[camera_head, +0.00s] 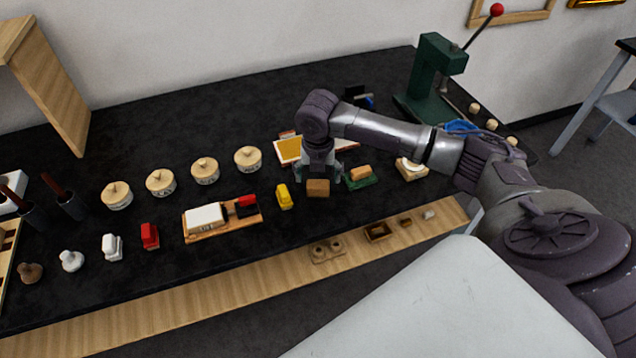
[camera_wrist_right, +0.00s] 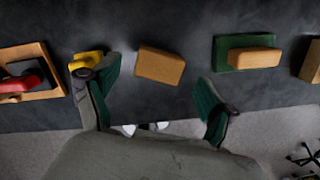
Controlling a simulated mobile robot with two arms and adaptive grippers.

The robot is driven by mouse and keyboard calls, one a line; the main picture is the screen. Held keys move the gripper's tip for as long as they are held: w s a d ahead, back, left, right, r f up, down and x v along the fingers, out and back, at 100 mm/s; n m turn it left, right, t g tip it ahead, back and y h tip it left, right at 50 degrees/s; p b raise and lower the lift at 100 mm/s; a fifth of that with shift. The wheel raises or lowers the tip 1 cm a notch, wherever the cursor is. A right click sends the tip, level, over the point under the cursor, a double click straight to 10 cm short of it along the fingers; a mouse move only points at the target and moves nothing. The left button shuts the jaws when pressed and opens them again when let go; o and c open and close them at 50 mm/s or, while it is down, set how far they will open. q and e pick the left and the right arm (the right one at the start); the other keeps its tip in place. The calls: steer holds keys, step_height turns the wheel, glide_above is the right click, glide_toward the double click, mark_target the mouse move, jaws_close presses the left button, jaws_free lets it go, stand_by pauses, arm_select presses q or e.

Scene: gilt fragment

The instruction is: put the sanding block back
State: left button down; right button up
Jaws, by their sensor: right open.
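A plain tan-brown block (camera_head: 318,188), which looks like the sanding block, lies on the dark worktop near its front edge. In the right wrist view the block (camera_wrist_right: 160,65) lies slightly turned, between and just beyond the fingertips. My right gripper (camera_head: 319,172) points down over the block with its fingers spread; the wrist view (camera_wrist_right: 157,82) shows them open and empty. A green pad (camera_head: 357,183) with a similar tan block (camera_head: 361,172) on it lies just right, also in the wrist view (camera_wrist_right: 228,55). My left gripper is out of view.
A yellow item (camera_head: 284,196) stands close left of the block. A wooden tray (camera_head: 222,226) with a white block and a red-and-black item lies farther left. Several lidded pots (camera_head: 205,171) stand behind. A green press (camera_head: 436,75) stands at the back right.

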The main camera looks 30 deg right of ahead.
mark_target(317, 188)
step_height(317, 188, up, 8)
steer(key=shift+s+a+b, duration=0.25)
steer(key=shift+s+b, duration=0.1)
steer(key=shift+s, duration=0.1)
steer(key=shift+a, duration=0.1)
